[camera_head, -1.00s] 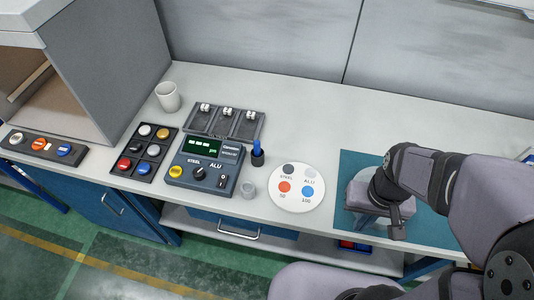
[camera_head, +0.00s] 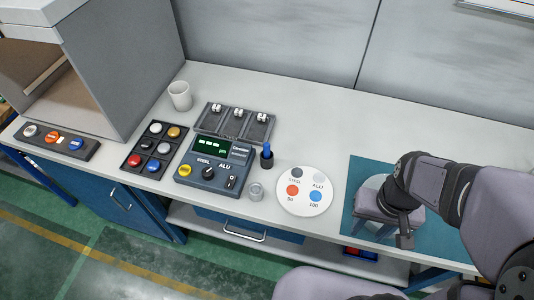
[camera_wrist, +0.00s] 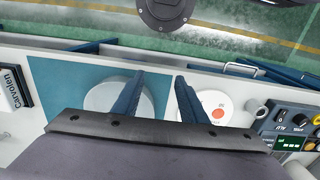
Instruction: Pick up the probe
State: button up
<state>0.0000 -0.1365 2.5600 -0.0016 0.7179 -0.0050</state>
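The probe (camera_head: 267,150) looks like a short blue pen-like stick standing upright in a small black holder, just right of the meter box (camera_head: 214,165) in the head view. I cannot make it out in the wrist view. My gripper (camera_head: 386,234) is well to the right of the probe, above the teal mat, pointing down; its fingers are mostly hidden in the head view. In the wrist view its two blue fingers (camera_wrist: 158,76) stand apart with nothing between them, above the edge of the mat's pale disc.
A white round plate (camera_head: 304,191) with coloured spots lies between the probe and the teal mat (camera_head: 362,175). A small grey cup (camera_head: 255,192) stands in front of the probe. A three-part tray (camera_head: 234,122) is behind the meter. A white mug (camera_head: 180,96) stands farther left.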

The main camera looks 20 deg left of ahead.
aim_at(267, 148)
jog(key=w+a+f+t+y+b, duration=0.1)
jog(key=w+a+t+b, duration=0.1)
jog(key=w+a, duration=0.4)
jog(key=w+a+f+n+t+y+b, duration=0.1)
jog(key=w+a+f+t+b, duration=0.1)
jog(key=w+a, duration=0.4)
jog(key=w+a+f+n+t+y+b, duration=0.1)
jog(key=w+a+t+b, duration=0.2)
jog(key=w+a+t, duration=0.3)
jog(key=shift+w+a+f+b, duration=0.1)
jog(key=shift+w+a+b, duration=0.15)
jog(key=shift+a, duration=0.55)
jog(key=shift+w+a+f+b, duration=0.1)
jog(key=shift+w+a, duration=0.1)
jog(key=shift+a, duration=0.55)
jog(key=a+r+t+b, duration=0.2)
jog(key=a+t+b, duration=0.1)
jog(key=a+t, duration=0.25)
jog(key=s+a+f+t+b, duration=0.2)
jog(key=s+a+b, duration=0.1)
jog(key=s, duration=0.2)
jog(key=shift+w+a+f+p, duration=0.15)
jog(key=shift+w+p, duration=0.4)
jog(key=shift+w, duration=0.65)
jog(key=shift+w+a+p, duration=0.15)
jog(key=shift+w+p, duration=0.35)
jog(key=shift+w, duration=0.65)
jog(key=shift+w+a+f+p, duration=0.15)
jog(key=shift+w+p, duration=0.4)
jog(key=shift+w, duration=0.65)
